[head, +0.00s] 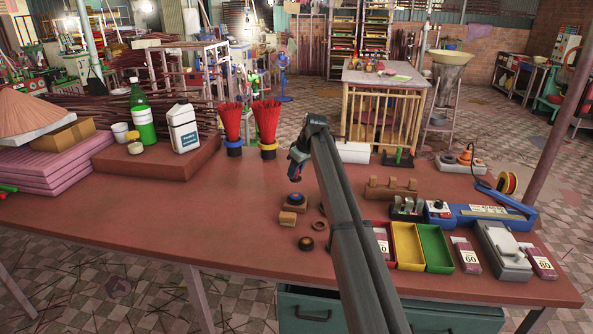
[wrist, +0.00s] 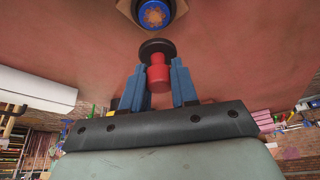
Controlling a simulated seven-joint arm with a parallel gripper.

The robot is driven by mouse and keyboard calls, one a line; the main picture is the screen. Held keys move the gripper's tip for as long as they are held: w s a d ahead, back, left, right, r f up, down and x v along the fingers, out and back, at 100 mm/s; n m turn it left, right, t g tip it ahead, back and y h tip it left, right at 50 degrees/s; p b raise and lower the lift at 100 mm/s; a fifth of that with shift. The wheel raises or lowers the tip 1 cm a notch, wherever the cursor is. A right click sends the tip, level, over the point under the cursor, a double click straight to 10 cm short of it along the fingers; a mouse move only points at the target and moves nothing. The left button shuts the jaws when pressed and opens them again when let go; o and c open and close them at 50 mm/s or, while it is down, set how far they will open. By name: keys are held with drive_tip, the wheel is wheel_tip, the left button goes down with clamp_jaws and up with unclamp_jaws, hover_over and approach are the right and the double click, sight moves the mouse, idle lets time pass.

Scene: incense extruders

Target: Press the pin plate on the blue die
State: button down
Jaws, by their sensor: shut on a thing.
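My gripper (head: 297,168) is above the table, and its blue fingers (wrist: 158,78) are shut on the red handle of the pin plate (wrist: 157,48). The pin plate is a dark round disc on a red grip; its red part shows small in the head view (head: 295,179). The blue die (wrist: 154,14) is a blue ring with an orange centre, in a wooden holder at the top of the wrist view. In the head view the die (head: 296,196) is just below the held plate. They look apart. The disc's pin face is hidden.
A small wooden block (head: 288,219), a dark ring (head: 320,225) and a dark round piece (head: 306,243) lie near the die. A wooden rack (head: 391,188) and yellow (head: 407,245) and green (head: 434,248) trays are to the right. The table's left front is clear.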

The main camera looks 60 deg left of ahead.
sight(298, 178)
drive_tip(key=shift+f, duration=0.15)
drive_tip(key=shift+f, duration=2.8)
drive_tip(key=shift+f, duration=0.6)
drive_tip(key=shift+r, duration=3.55)
